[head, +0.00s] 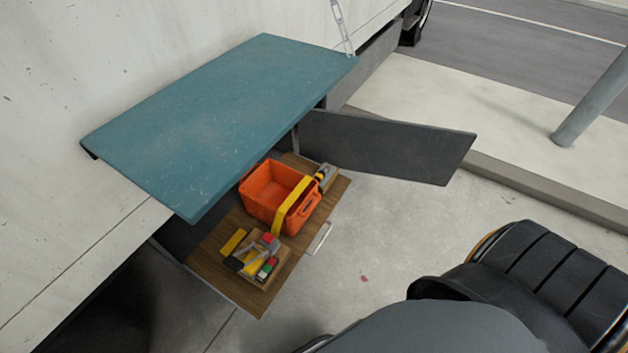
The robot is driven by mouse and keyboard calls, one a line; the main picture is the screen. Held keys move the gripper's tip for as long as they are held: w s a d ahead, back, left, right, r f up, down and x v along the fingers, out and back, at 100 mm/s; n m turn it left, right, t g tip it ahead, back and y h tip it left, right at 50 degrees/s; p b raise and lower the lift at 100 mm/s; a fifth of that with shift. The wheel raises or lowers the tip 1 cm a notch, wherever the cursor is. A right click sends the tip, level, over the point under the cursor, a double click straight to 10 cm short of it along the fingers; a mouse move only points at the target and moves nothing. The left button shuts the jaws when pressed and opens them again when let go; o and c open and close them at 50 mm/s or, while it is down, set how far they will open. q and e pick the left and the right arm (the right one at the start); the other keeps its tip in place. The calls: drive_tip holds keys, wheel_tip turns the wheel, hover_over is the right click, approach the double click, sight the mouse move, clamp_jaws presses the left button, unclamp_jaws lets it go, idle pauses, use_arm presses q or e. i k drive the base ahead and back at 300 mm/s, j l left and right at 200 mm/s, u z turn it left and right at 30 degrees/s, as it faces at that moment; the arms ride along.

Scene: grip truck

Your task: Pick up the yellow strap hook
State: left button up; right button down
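A yellow strap (292,206) drapes over the right side of an orange crate (262,196) on a wooden drawer board. Its lower end hangs in front of the crate. Its upper end runs toward a small dark and yellow piece (321,174) beside a grey item at the crate's back right; I cannot tell whether this piece is the hook. Neither of my grippers shows in the head view.
The wooden board (224,258) also holds a small tray of tools (262,270) and a yellow block (233,241). A teal panel (225,115) overhangs the board's left side. A dark open door (390,145) stands behind.

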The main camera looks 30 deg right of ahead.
sight(319, 177)
drive_tip(key=i+l, duration=0.15)
drive_tip(key=l, duration=0.2)
drive_tip(key=i+l+u, duration=0.15)
drive_tip(key=l, duration=0.25)
drive_tip(key=i+l, duration=0.1)
drive_tip(key=l, duration=0.25)
drive_tip(key=i+l+u, duration=0.1)
drive_tip(key=l, duration=0.3)
drive_tip(key=i+l, duration=0.15)
drive_tip(key=l, duration=0.25)
drive_tip(key=u, duration=0.05)
